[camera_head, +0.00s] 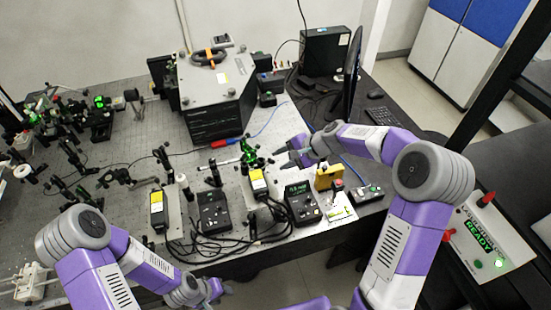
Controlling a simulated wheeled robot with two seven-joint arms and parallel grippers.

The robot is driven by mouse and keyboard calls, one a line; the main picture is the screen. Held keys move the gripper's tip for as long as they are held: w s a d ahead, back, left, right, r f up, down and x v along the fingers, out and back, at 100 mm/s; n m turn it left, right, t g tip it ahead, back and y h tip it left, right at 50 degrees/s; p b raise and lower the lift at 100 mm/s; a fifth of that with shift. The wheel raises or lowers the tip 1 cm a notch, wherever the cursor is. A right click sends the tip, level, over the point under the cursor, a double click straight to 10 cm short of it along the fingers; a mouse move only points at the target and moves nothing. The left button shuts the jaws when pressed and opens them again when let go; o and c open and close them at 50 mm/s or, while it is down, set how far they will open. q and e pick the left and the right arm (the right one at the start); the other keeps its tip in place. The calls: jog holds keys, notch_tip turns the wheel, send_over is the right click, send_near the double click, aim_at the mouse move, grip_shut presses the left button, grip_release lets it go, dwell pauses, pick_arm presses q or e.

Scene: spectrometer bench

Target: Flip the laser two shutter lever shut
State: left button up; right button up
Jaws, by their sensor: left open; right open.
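Two laser heads with yellow labels stand on the bench: a left one (157,211) and a right one (258,184). I cannot read which is laser two. A green-lit mount (249,156) stands just behind the right head. No shutter lever can be made out clearly at this size. My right gripper (284,150) is open and empty, to the right of the green-lit mount and apart from it, as far as I can tell. My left gripper (212,290) is low, in front of the bench's front edge, away from the lasers; its fingers are small and hard to make out.
Controllers (212,211) and (301,204) stand beside the heads, with black cables looped in front. A yellow box (328,177) sits under my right forearm. A large grey instrument (215,92) and a monitor (352,75) stand behind. Many optics posts crowd the left.

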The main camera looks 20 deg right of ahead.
jog(key=x, duration=0.3)
jog(key=shift+w+a+f, duration=0.1)
jog(key=shift+w+f, duration=0.05)
jog(key=shift+c, duration=0.2)
